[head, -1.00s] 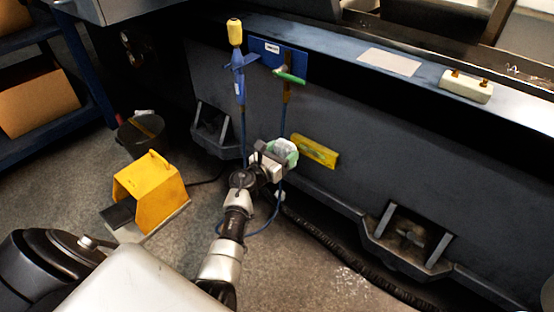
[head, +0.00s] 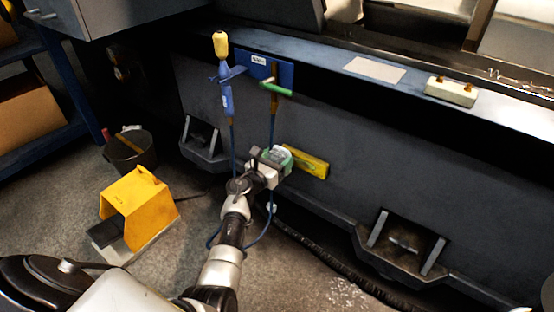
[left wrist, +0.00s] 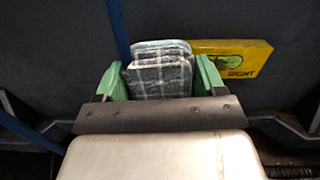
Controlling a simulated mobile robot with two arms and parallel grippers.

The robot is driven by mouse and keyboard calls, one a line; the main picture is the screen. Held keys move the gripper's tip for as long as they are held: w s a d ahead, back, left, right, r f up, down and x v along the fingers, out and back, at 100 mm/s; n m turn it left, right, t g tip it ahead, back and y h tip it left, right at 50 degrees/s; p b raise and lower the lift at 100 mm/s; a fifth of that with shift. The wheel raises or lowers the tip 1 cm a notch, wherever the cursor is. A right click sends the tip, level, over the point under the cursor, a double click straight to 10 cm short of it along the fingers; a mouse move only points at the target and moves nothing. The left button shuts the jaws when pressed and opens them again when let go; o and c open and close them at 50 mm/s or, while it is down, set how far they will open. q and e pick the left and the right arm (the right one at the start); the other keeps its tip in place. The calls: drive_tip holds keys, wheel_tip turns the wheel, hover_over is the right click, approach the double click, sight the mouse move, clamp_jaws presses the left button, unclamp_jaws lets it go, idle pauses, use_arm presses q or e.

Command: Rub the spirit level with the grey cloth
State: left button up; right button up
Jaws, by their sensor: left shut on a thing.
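A yellow bar (head: 306,164) with a green patch is on the dark front of the machine and looks like the spirit level. It also shows in the left wrist view (left wrist: 245,60), with the letters "RIGHT" readable; its left end is hidden. My left gripper (head: 275,162) is shut on the folded grey checked cloth (left wrist: 160,74), held between green fingertips. In the head view the cloth is mostly hidden by the gripper. The cloth is just left of the bar and overlaps its left end in the picture; I cannot tell whether they touch. My right gripper is not in view.
A blue tool with a yellow top (head: 221,75) and a green-handled tool (head: 275,88) stand by a blue plate, with cables hanging close to my left arm. A yellow foot pedal (head: 140,205) and a dark bucket (head: 130,150) are on the floor. A cream block (head: 451,91) sits on the ledge.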

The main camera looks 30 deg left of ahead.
sight(318, 165)
use_arm(q)
drive_tip(key=shift+w+d+b, duration=0.1)
drive_tip(key=shift+w+b, duration=0.4)
drive_tip(key=shift+w, duration=0.45)
drive_tip(key=shift+s+d+p, duration=0.2)
drive_tip(key=shift+d, duration=0.75)
drive_tip(key=shift+s+d+p, duration=0.15)
drive_tip(key=shift+d, duration=0.75)
drive_tip(key=shift+s+d, duration=0.2)
drive_tip(key=shift+d, duration=1.35)
drive_tip(key=shift+s+d, duration=0.15)
drive_tip(key=shift+d, duration=1.35)
drive_tip(key=shift+s+d, duration=0.1)
drive_tip(key=shift+d, duration=0.7)
drive_tip(key=shift+a, duration=0.1)
drive_tip(key=shift+c, duration=0.3)
